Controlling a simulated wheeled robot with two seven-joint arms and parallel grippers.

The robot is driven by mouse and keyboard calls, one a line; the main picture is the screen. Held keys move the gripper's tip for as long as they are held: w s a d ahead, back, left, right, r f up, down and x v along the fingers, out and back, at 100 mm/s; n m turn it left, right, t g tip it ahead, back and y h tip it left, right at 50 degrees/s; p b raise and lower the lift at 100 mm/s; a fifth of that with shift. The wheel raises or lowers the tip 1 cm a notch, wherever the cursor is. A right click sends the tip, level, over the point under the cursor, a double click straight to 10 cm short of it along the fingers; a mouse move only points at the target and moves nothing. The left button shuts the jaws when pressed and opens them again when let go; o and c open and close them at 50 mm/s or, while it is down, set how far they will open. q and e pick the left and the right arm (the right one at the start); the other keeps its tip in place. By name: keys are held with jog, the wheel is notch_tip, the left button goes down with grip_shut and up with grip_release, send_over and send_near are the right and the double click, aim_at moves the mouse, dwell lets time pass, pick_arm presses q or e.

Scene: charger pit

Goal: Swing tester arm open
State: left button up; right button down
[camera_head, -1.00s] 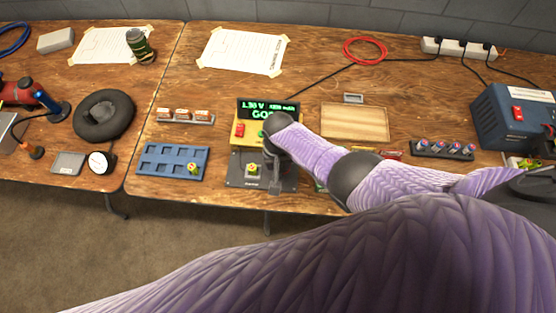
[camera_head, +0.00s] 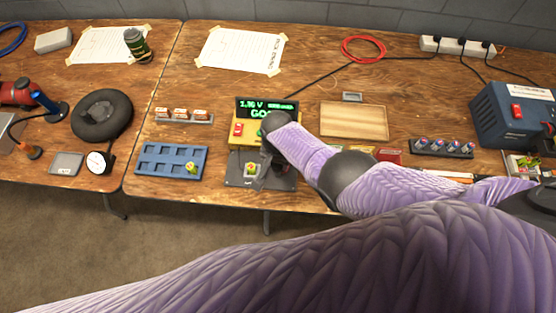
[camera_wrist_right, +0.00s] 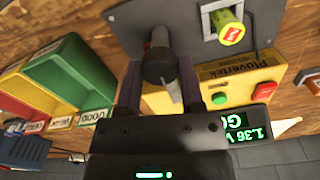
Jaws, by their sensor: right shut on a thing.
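The tester has a yellow box (camera_head: 246,131) with a green-lit display (camera_head: 257,107) behind it and a dark plate (camera_head: 238,181) in front. A green-yellow cell (camera_wrist_right: 228,32) with a red end sits on the plate. My right gripper (camera_head: 260,178) is over the plate, just right of the cell. In the right wrist view its fingers (camera_wrist_right: 158,85) are shut on the tester arm (camera_wrist_right: 158,66), a dark knobbed piece with a grey pointed end. My left gripper is out of view.
A blue tray (camera_head: 172,147) with one cell stands left of the tester. Colored bins (camera_wrist_right: 62,85) show in the right wrist view.

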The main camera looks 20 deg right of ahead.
jog(key=shift+w, duration=0.1)
jog(key=shift+c, duration=1.1)
grip_release()
jog(key=shift+r+p, duration=0.3)
notch_tip(320, 180, up, 9)
jog(key=p, duration=0.7)
jog(key=shift+r, duration=0.15)
